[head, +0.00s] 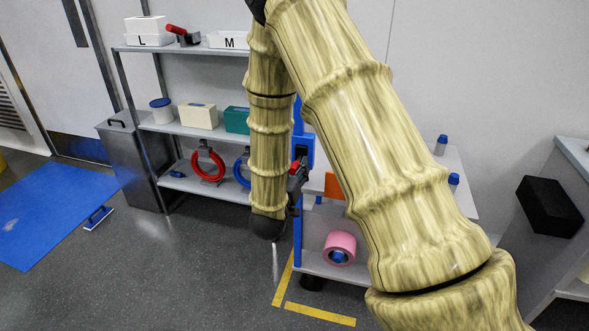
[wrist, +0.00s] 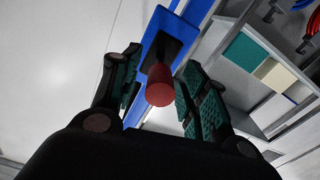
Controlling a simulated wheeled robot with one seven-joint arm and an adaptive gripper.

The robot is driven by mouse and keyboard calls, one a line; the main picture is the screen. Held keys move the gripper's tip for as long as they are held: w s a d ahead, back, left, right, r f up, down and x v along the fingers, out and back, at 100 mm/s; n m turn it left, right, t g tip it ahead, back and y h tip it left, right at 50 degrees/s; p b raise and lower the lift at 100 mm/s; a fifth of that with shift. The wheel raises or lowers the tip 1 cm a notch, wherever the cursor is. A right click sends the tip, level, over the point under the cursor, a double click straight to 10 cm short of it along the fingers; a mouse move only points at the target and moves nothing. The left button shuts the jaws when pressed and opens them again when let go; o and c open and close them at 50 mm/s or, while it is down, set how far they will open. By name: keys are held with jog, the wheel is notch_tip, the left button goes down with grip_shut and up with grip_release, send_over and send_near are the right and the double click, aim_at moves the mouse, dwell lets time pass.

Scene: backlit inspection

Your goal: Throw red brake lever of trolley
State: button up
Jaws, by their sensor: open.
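The red brake lever shows in the wrist view as a red cylindrical grip (wrist: 160,90) on a dark arm, mounted on the trolley's blue plate (wrist: 172,28). My gripper (wrist: 158,78) is open, with one green-padded finger on each side of the red grip. I cannot tell whether either finger touches it. In the head view my gripper (head: 297,182) is at the blue post of the trolley (head: 335,275), and a bit of red shows there. My own arm hides much of the trolley and most of the lever.
A pink roll (head: 340,247) sits on the trolley's lower shelf, and blue-capped bottles (head: 441,145) stand on top. A shelf rack (head: 200,127) with boxes and coiled hoses stands behind at left. A blue mat (head: 62,205) lies on the floor.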

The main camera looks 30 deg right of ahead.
grip_shut()
jog(key=shift+r+p, duration=0.15)
jog(key=shift+p, duration=0.2)
